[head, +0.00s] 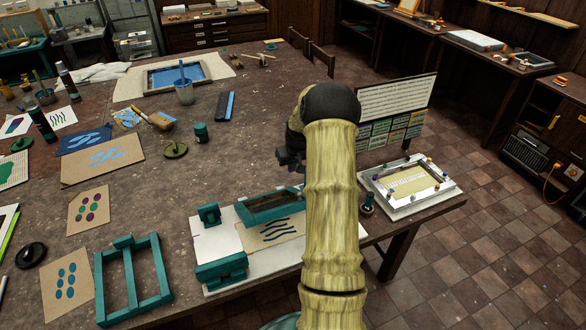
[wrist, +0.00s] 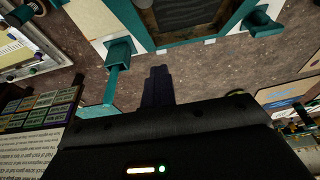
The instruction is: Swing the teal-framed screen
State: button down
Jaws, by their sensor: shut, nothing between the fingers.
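The teal-framed screen (head: 272,206) is on a white base board (head: 212,240) near the table's front edge, partly hidden behind my arm. A print with dark wavy strokes (head: 278,231) lies beside it. Two teal blocks (head: 208,214) (head: 222,270) stand on the board's left side. My gripper (head: 287,158) is above the table, beyond the screen. In the wrist view, my gripper's fingers (wrist: 158,88) are together and empty, pointing towards the teal frame (wrist: 178,46) and apart from it. A dark panel fills the frame there. The screen's exact tilt is hard to tell.
A loose teal frame (head: 130,282) lies at the front left. A colour-chart panel (head: 394,112) stands right of my arm, near a white-framed tray with pins (head: 410,186). Bare table lies left of the gripper.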

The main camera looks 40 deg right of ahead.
jog(key=w+d+r+p, duration=0.1)
jog(key=w+r+p, duration=0.2)
jog(key=w, duration=0.1)
jog(key=shift+w+r, duration=0.35)
jog(key=shift+r, duration=0.05)
jog(key=c, duration=1.7)
grip_release()
jog(key=shift+r, duration=0.1)
jog(key=b+v, duration=0.7)
jog(key=v, duration=1)
jog(key=shift+s+r, duration=0.1)
jog(key=shift+s, duration=0.05)
